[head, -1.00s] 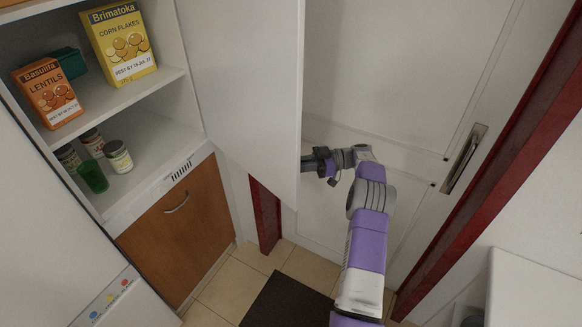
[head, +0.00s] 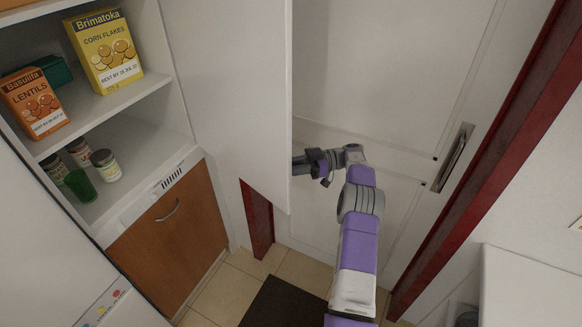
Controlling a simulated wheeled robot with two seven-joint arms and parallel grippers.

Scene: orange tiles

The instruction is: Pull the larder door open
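The larder door (head: 235,90) is a tall white panel, standing open and swung outward to the right of the larder shelves (head: 125,105). My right gripper (head: 301,165), at the end of a purple and grey arm, is at the door's free edge, near its lower corner. Its fingertips are at or just behind that edge, so I cannot tell whether they touch it or how far apart they are. My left gripper is not in view.
The shelves hold a corn flakes box (head: 105,50), a lentils box (head: 34,103), jars and a green cup (head: 80,186). A brown cupboard (head: 165,235) is below. Behind my arm is a white room door with a metal handle (head: 455,158). A dark mat (head: 283,303) lies on the tiles.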

